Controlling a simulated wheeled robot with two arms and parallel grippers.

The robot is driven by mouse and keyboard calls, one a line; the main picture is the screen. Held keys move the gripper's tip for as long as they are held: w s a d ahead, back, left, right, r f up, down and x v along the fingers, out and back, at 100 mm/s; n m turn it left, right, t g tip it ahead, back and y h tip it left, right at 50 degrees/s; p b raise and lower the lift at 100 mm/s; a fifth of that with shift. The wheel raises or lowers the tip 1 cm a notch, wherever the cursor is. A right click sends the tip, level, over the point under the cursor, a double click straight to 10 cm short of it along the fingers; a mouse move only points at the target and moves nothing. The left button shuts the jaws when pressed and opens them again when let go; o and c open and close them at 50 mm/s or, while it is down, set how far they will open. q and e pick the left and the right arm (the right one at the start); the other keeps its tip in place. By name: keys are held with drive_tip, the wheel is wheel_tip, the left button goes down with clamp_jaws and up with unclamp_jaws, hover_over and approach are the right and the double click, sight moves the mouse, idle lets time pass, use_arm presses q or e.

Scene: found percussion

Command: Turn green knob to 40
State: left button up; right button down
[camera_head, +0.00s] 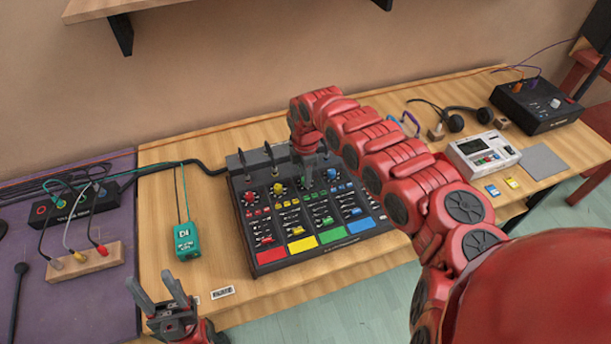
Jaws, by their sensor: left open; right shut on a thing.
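The black mixer (262,257) stands on the wooden table, with a row of coloured knobs near its back. The red knob (249,197), yellow knob (278,188) and blue knob (332,174) show. My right gripper (308,180) points down at the place between yellow and blue, shut on the green knob, which its fingers hide. The knob's scale and pointer are too small and covered to read. My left gripper (160,292) is open and empty at the front left, away from the mixer.
A teal DI box (187,241) lies left of the mixer. A purple mat (60,300) holds a black box (88,205) and a wooden jack block (90,262). Headphones (455,120), a white device (482,150) and a black box (535,105) stand at the right.

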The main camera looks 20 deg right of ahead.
drive_tip(key=c, duration=0.6)
unclamp_jaws()
wheel_tip(320, 180, up, 18)
drive_tip(key=b, duration=0.4)
drive_tip(key=shift+f, duration=0.25)
